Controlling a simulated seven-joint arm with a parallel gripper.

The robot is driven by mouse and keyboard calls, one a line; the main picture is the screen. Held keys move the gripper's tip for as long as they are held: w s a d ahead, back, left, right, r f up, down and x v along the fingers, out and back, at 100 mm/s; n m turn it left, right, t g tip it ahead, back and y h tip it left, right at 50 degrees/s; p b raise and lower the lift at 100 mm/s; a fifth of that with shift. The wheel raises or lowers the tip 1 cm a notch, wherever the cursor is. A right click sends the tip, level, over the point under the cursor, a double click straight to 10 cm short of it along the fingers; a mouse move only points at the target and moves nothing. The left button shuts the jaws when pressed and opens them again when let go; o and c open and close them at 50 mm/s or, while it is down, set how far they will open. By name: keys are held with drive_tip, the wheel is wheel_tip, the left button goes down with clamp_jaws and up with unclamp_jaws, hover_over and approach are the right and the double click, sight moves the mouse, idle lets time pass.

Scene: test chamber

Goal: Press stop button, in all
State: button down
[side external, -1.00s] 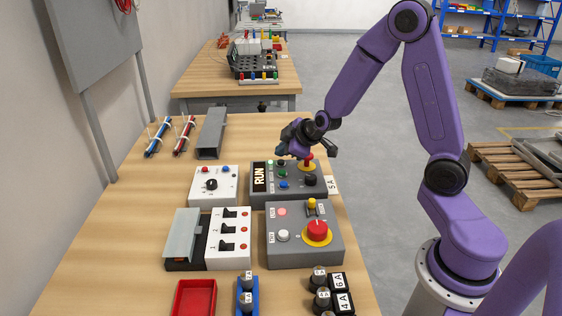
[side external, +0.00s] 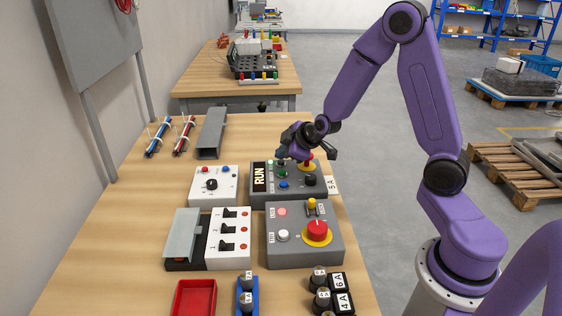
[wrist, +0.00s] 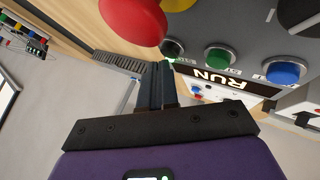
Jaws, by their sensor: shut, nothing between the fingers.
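The grey control box (side external: 258,199) bears a RUN display (side external: 259,177), a green button (wrist: 218,57), a blue button (wrist: 284,72), a black button (wrist: 172,48) and a red mushroom button (wrist: 135,18). The button labels are too small to read, so I cannot tell which one is marked stop. My gripper (side external: 281,161) is shut and empty over the box's far side. In the wrist view the closed fingertips (wrist: 158,66) are close to the black button. Whether they touch it is unclear.
A second grey box (side external: 290,251) with a red mushroom button (side external: 317,230) stands nearer. A white dial box (side external: 211,186) and a switch box (side external: 229,240) are to the left. A grey channel (side external: 212,132) lies behind. Bare table (side external: 120,240) lies at left.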

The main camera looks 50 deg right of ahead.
sight(283, 165)
drive_tip(key=shift+f, duration=0.5)
idle(0.4)
drive_tip(key=shift+r, duration=0.95)
drive_tip(key=shift+r, duration=2.5)
